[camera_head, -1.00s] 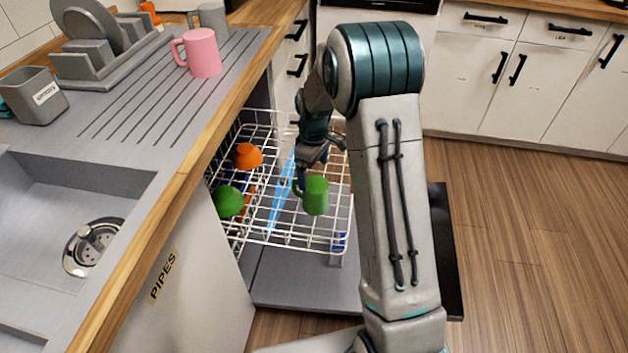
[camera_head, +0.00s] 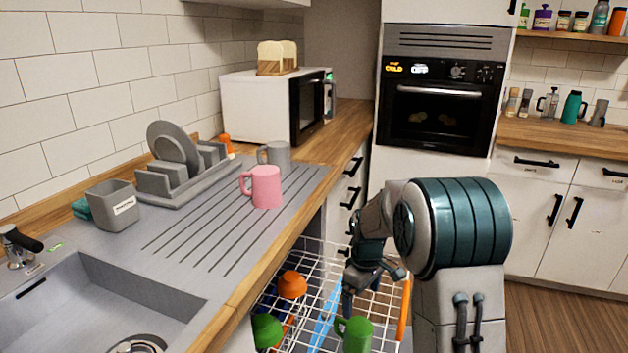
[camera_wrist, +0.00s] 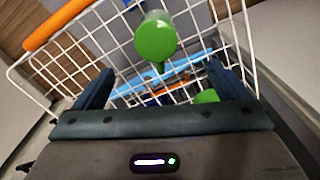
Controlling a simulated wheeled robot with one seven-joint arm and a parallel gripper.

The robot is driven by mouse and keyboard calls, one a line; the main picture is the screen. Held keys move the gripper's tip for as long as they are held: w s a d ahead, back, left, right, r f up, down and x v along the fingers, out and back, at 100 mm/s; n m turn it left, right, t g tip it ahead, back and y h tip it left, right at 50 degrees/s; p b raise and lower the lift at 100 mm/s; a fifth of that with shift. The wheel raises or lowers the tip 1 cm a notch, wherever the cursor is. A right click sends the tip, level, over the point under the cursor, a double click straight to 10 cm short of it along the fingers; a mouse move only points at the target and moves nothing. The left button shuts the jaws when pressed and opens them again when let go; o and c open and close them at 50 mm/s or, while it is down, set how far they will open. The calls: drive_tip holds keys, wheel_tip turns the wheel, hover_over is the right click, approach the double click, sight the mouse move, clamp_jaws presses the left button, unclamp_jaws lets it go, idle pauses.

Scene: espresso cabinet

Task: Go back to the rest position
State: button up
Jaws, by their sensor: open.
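My gripper (camera_head: 372,290) is over the pulled-out white dishwasher rack (camera_head: 388,305). In the wrist view my gripper (camera_wrist: 158,80) has its two dark fingers spread wide with nothing held between them. A green mug (camera_head: 355,334) is in the rack just below my gripper; in the wrist view the green mug (camera_wrist: 156,38) shows beyond the fingertips, apart from them.
The rack also holds an orange item (camera_head: 291,284) and another green item (camera_head: 266,330). The counter with a pink mug (camera_head: 264,187), a grey mug (camera_head: 276,154) and a dish holder (camera_head: 180,172) borders on the left. An oven (camera_head: 440,110) stands behind. Wooden floor is open at right.

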drive_tip(key=s+r+m+t+p, duration=0.1)
drive_tip(key=s+r+m+p, duration=0.15)
drive_tip(key=s+r, duration=0.45)
drive_tip(key=s+r+m+p, duration=0.2)
drive_tip(key=s+r+p, duration=0.2)
drive_tip(key=r, duration=0.6)
drive_tip(key=s+r+m+p, duration=0.2)
drive_tip(key=s+r+p, duration=0.2)
drive_tip(key=s, duration=0.4)
drive_tip(key=s+r+m+t+p, duration=0.1)
drive_tip(key=s+r+m+p, duration=0.1)
drive_tip(key=s+r, duration=0.3)
drive_tip(key=s+p, duration=0.1)
drive_tip(key=s, duration=0.1)
drive_tip(key=shift+s+d+r+m+t+p, duration=0.2)
drive_tip(key=shift+s+r+m+t+p, duration=0.1)
drive_tip(key=shift+s+r+m+p, duration=0.1)
